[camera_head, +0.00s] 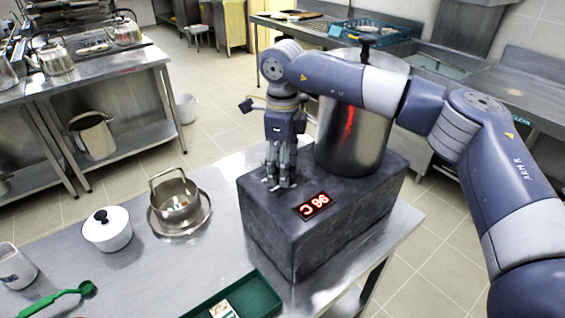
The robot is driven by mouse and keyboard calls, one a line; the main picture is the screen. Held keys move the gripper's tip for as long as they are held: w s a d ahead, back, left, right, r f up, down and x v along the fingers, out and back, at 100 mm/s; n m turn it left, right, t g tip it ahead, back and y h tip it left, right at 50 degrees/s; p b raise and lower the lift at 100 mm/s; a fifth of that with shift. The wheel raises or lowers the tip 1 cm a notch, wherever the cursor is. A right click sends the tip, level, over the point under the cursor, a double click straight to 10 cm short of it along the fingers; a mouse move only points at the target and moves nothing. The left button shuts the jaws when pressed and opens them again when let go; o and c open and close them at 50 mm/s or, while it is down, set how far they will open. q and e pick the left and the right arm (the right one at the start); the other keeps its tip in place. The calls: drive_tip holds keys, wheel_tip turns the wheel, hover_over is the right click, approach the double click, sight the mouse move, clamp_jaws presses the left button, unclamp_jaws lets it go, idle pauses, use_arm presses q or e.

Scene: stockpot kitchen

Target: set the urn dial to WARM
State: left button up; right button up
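The urn is a tall steel cylinder (350,135) on a dark grey stone-like base (340,235). A small display (311,205) on top of the base shows red digits and a C. My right arm comes in from the right and reaches across the urn. My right gripper (278,183) points down at the top of the base, to the left of the cylinder. The fingertips are at or just above the surface. I cannot make out the dial or its markings; the fingers cover that spot. Whether they are closed on anything is unclear. My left gripper is not in view.
On the steel table (140,270) stand a steel pot (175,200) on a round tray, a white lidded pot (107,230), a mug (14,268), a green spoon (60,297) and a green tray (245,300). Open floor lies behind the table.

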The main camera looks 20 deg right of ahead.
drive_tip(key=shift+f, duration=0.15)
drive_tip(key=c, duration=1.1)
drive_tip(key=shift+n, duration=0.3)
drive_tip(key=n+b, duration=0.1)
drive_tip(key=n, duration=0.1)
drive_tip(key=shift+n, duration=0.3)
drive_tip(key=n, duration=0.2)
drive_tip(key=shift+n+b, duration=0.3)
drive_tip(key=shift+n, duration=0.1)
drive_tip(key=n, duration=0.5)
drive_tip(key=shift+n, duration=0.3)
drive_tip(key=shift+b, duration=0.3)
